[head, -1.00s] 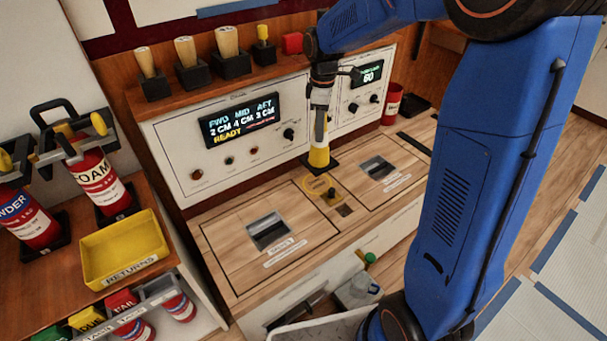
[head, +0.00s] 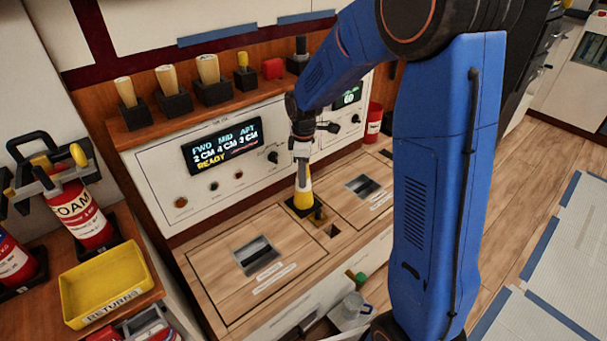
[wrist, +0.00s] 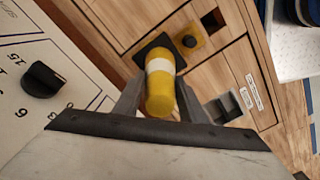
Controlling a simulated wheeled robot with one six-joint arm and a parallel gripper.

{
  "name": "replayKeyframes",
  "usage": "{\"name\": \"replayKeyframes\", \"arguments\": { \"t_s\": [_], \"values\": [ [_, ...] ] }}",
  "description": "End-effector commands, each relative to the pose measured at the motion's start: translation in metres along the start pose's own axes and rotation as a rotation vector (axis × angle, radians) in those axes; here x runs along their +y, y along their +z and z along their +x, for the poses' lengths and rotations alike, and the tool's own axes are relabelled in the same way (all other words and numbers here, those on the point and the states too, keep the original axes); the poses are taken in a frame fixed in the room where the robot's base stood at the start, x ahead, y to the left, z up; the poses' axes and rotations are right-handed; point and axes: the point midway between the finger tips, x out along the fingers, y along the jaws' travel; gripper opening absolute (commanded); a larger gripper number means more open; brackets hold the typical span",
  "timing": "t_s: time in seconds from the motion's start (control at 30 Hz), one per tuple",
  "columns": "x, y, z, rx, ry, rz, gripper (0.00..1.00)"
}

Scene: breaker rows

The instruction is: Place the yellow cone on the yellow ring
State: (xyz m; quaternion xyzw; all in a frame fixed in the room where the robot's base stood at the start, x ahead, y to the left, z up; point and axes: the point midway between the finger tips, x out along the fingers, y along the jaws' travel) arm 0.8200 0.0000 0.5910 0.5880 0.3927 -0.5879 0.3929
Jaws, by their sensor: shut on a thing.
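The yellow cone (head: 303,193) has a white band and a square black base, and stands upright under my gripper (head: 302,165). In the wrist view the cone (wrist: 160,90) sits between the two fingers of my gripper (wrist: 158,95), which is shut on it. Its black base is at or just above the wooden counter; I cannot tell if it touches. A yellow patch with a dark knob (wrist: 192,38) lies right beside the base; it also shows in the head view (head: 319,217). I cannot make out a ring shape there; the cone's base may hide part of it.
Hatches with metal recesses (head: 254,255) (head: 363,187) lie either side of the cone. A control panel (head: 200,170) stands behind, with a shelf of wooden-handled tools (head: 208,70) above. A red cup (head: 374,122) is at the back right; a yellow returns tray (head: 108,280) is at left.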

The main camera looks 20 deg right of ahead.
Motion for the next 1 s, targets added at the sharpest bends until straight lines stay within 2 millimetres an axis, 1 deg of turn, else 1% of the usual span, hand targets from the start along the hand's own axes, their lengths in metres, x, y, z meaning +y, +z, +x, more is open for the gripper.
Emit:
{"name": "replayKeyframes", "arguments": {
  "t_s": [0.23,0.27,0.3,0.33,0.6,0.73,0.87,1.0],
  "values": [
    [0.0,0.0,0.002,0.0,0.0,0.0,0.0],
    [0.0,0.0,0.002,0.0,0.0,0.0,0.44],
    [0.0,0.0,0.002,0.0,0.0,0.0,0.54],
    [0.0,0.0,0.002,0.0,0.0,0.0,0.56],
    [0.0,0.0,0.002,0.0,0.0,0.0,0.56],
    [0.0,0.0,-0.005,0.001,0.001,0.0,0.56],
    [0.0,0.0,-0.022,0.002,0.003,0.0,0.56],
    [0.0,0.0,-0.05,0.002,0.003,0.0,0.56]
  ]
}}
